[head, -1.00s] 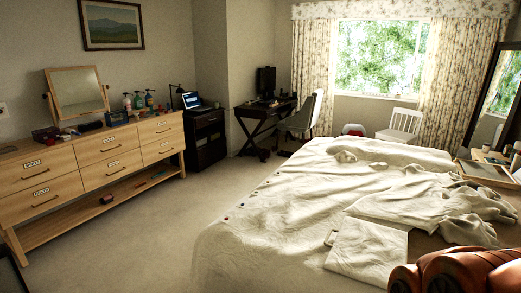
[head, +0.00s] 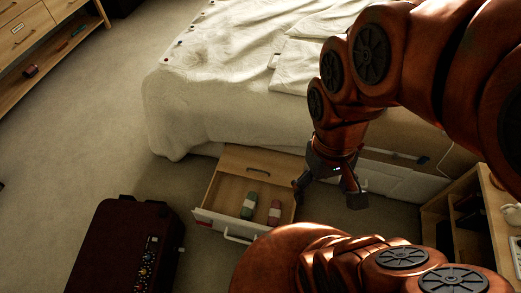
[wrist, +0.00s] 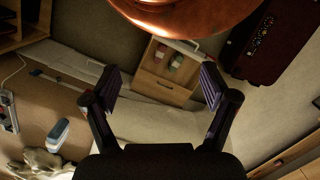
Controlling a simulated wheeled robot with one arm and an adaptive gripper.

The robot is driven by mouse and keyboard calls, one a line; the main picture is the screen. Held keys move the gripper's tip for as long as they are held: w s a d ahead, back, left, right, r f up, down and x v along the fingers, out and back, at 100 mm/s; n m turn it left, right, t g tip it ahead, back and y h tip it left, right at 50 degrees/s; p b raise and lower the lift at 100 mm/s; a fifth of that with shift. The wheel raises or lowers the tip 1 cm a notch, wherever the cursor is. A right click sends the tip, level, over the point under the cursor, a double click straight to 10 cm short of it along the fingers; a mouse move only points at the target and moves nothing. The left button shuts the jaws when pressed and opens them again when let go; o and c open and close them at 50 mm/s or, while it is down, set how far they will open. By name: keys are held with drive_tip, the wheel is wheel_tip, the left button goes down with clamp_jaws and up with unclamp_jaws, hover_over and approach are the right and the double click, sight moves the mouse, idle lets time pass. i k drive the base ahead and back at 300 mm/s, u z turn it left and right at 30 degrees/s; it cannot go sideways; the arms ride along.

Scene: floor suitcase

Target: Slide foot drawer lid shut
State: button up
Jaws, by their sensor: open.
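The foot drawer (head: 203,214) is pulled out from under the end of the bed. Its pale wooden lid (head: 262,160) with a small handle covers the part nearest the bed. The front part is uncovered and holds a green item (head: 249,206) and a red item (head: 274,212). My gripper (head: 327,193) is open and empty, just right of the drawer. In the wrist view, the lid (wrist: 163,92) and its handle show beyond and between the spread fingers (wrist: 160,82). I cannot tell any contact.
A dark red suitcase (head: 115,240) lies on the carpet left of the drawer. A white drawer front (head: 395,178) is to the right under the bed. A wooden shelf unit (head: 470,205) stands at the right. Carpet between the dresser (head: 30,40) and suitcase is clear.

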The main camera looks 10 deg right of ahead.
sight(258, 164)
drive_tip(key=k, duration=1.15)
drive_tip(key=u, duration=0.7)
drive_tip(key=i, duration=1.05)
drive_tip(key=z, duration=0.3)
